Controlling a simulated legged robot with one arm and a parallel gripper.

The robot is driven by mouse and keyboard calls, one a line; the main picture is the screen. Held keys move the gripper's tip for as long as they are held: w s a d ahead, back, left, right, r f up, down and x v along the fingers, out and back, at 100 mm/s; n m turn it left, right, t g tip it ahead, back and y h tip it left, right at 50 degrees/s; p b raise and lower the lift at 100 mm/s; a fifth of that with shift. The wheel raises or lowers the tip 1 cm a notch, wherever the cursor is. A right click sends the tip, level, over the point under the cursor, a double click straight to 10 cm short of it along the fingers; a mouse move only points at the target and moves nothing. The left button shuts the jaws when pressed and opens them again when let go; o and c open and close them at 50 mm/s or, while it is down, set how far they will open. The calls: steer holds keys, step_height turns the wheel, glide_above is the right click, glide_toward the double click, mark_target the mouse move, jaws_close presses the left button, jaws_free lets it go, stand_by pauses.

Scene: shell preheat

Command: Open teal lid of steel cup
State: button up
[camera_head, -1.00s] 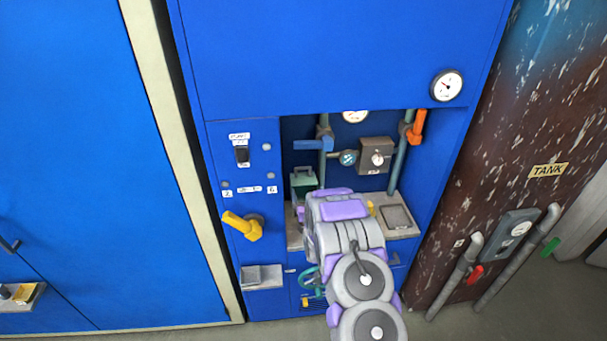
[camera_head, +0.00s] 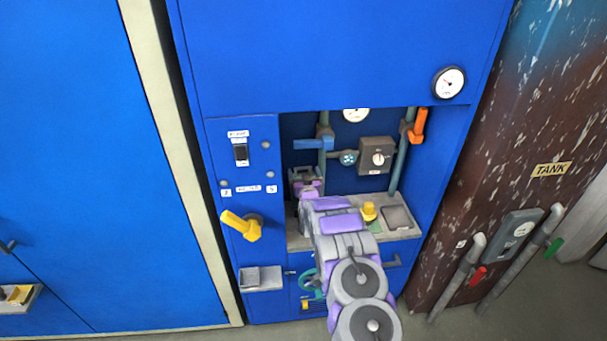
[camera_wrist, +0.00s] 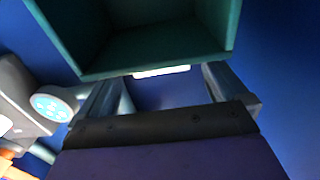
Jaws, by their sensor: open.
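A hollow teal, box-shaped part (camera_wrist: 155,50) fills the top of the wrist view, with its open side facing the camera. I cannot tell from this view whether it is the lid itself. My gripper (camera_wrist: 158,78) is open, its two grey fingers spread below and beside the teal part's lower edge; contact is not clear. In the head view my gripper (camera_head: 306,174) is at the left end of the recessed shelf, where it covers most of the teal part. I cannot make out a steel cup in either view.
The shelf (camera_head: 300,241) sits in a blue cabinet recess. A blue-handled valve (camera_head: 313,144), a grey box with a knob (camera_head: 376,156) and an orange handle (camera_head: 418,124) are behind and to the right. A yellow knob (camera_head: 369,211) stands right of my arm.

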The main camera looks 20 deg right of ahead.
steer(key=shift+w+d, duration=0.15)
steer(key=shift+w, duration=0.35)
steer(key=c, duration=1.5)
steer(key=shift+p+v, duration=0.65)
steer(key=shift+v, duration=0.75)
steer(key=shift+s+a+f+t+h, duration=0.15)
steer(key=shift+s+a+t, duration=0.1)
steer(key=shift+s+t, duration=0.45)
steer(key=shift+s+a+r+t+h, duration=0.1)
steer(key=shift+s+a+t+h, duration=0.1)
steer(key=shift+s+t, duration=0.5)
steer(key=shift+s+f, duration=0.1)
steer(key=shift+s, duration=0.05)
